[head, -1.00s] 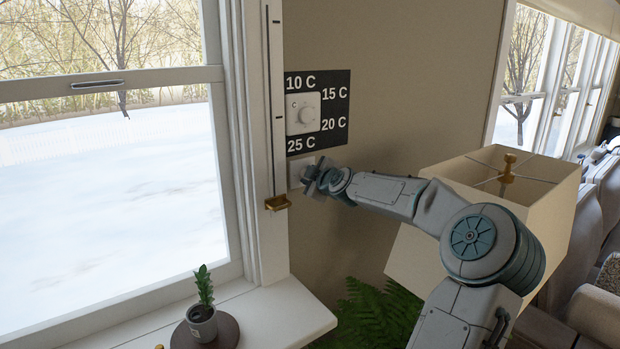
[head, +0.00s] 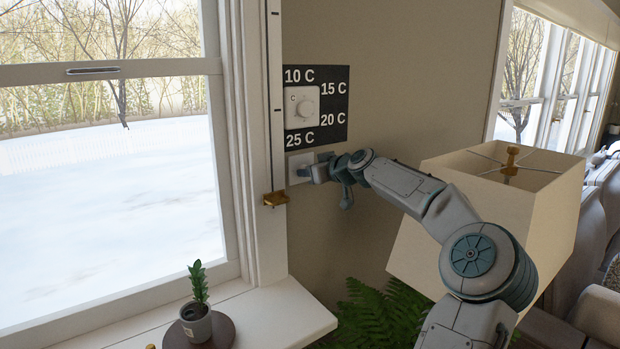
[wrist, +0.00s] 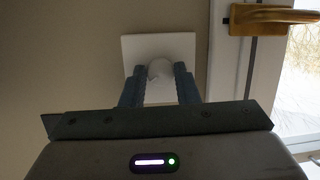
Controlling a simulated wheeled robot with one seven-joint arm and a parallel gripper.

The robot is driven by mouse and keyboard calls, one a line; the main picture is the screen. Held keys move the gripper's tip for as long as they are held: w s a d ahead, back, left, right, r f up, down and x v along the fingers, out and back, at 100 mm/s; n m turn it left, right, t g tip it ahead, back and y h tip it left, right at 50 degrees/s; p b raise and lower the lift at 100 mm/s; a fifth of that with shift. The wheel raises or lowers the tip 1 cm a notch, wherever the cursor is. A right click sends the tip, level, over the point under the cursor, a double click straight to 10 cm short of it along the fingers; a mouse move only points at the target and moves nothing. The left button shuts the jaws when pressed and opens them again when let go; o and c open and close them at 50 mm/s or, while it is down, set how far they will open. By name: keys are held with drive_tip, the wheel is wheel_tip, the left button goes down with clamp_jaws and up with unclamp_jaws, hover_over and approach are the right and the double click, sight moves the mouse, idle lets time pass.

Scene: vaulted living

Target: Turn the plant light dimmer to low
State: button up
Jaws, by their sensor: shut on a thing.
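The dimmer is a white square wall plate (head: 299,165) with a small round knob, set on the wall below the thermostat panel. In the wrist view its plate (wrist: 186,47) is face-on, and the white knob (wrist: 158,69) sits between the fingers. My gripper (head: 309,173) reaches the plate from the right. In the wrist view my gripper (wrist: 160,77) is shut on the dimmer knob, one finger on each side. Any mark on the knob is hidden, so its setting cannot be read.
The thermostat (head: 304,105) on its black panel is just above. A brass window handle (head: 275,199) is just left of the plate. A small potted plant (head: 196,318) stands on the sill.

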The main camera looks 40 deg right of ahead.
drive_tip(key=shift+f+m+t+y+b, duration=0.1)
drive_tip(key=shift+m+t+y+b, duration=0.6)
drive_tip(key=shift+m+b, duration=2.2)
drive_tip(key=shift+f+m+t+y+b, duration=0.15)
drive_tip(key=shift+m+t+y+b, duration=0.55)
drive_tip(key=shift+m+b, duration=2.15)
drive_tip(key=shift+f+m+t+y+b, duration=0.1)
drive_tip(key=shift+m+t+y+b, duration=0.7)
drive_tip(key=shift+m, duration=3.55)
drive_tip(key=shift+h+b, duration=0.4)
drive_tip(key=shift+b, duration=0.25)
drive_tip(key=shift+d, duration=0.1)
drive_tip(key=o, duration=1)
drive_tip(key=shift+c, duration=0.2)
